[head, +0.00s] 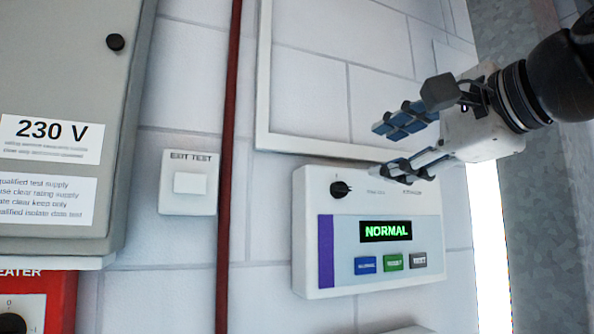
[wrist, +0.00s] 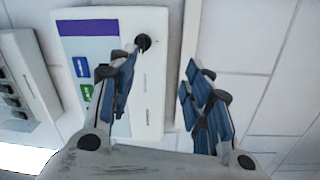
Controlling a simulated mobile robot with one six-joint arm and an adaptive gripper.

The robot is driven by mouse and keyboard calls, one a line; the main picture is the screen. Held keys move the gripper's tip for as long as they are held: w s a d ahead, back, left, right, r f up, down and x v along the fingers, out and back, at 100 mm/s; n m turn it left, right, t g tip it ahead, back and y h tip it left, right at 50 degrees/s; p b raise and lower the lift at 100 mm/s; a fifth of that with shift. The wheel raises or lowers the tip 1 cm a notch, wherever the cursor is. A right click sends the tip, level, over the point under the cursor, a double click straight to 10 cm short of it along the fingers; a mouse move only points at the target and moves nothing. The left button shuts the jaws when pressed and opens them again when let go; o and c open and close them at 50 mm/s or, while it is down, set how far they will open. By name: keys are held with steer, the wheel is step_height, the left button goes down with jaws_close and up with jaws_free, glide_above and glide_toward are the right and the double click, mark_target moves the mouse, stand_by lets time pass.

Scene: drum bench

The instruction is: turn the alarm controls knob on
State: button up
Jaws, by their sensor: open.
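The alarm panel (head: 310,230) is a white wall box with a green "NORMAL" display (head: 386,231), a purple stripe and several coloured buttons. Its black knob (head: 341,189) sits at the panel's upper left in the head view. The knob also shows in the wrist view (wrist: 143,42), near the tip of the left finger. My gripper (head: 390,148) is open and empty, to the right of the knob in the head view, with one finger overlapping the panel's top edge. The panel also shows in the wrist view (wrist: 150,85). Whether a finger touches the panel cannot be told.
An exit test switch (head: 190,183) is left of the panel. A dark red pipe (head: 229,150) runs between them. A grey 230 V cabinet (head: 70,90) and a red heater box (head: 55,290) are at the far left. A white frame (head: 262,80) is on the wall above the panel.

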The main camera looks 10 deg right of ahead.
steer(key=v, duration=0.7)
steer(key=shift+a+f+b, duration=0.3)
steer(key=shift+f+b, duration=0.05)
steer(key=shift+f, duration=0.05)
